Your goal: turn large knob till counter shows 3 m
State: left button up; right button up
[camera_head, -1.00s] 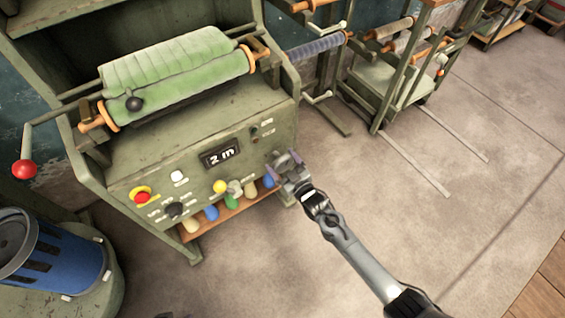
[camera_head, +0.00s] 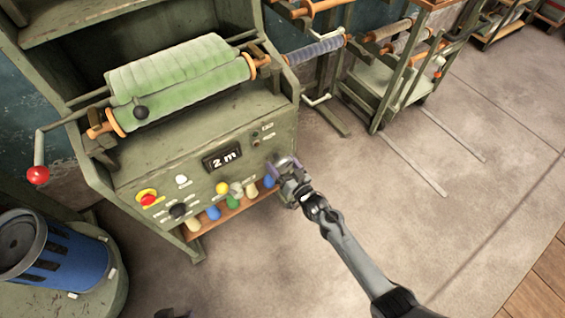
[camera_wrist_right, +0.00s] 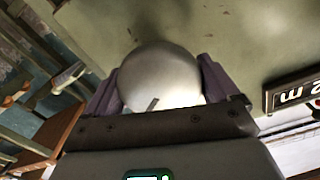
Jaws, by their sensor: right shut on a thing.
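The machine's counter (camera_head: 222,158) reads "2 m" in the head view; part of it also shows at the right of the right wrist view (camera_wrist_right: 294,92). My right gripper (camera_head: 283,168) is at the right side of the machine's front panel. In the right wrist view the large knob (camera_wrist_right: 160,78), round and pale metallic, sits between the two purple fingers of my right gripper (camera_wrist_right: 160,85), which are shut on it. A short dark mark shows on the knob's face. In the head view the gripper mostly hides the knob.
The green machine (camera_head: 190,140) carries a roll of green fabric (camera_head: 180,80). Its panel has a red stop button (camera_head: 148,198), a yellow button (camera_head: 222,188), a white button and a black dial. A blue bin (camera_head: 70,258) stands at lower left. Floor on the right is clear.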

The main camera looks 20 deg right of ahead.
jog(key=m+p, duration=0.1)
jog(key=m, duration=0.4)
jog(key=shift+p, duration=0.35)
jog(key=shift+m, duration=1.3)
jog(key=shift+p, duration=0.3)
jog(key=shift+m, duration=0.3)
jog(key=o, duration=0.8)
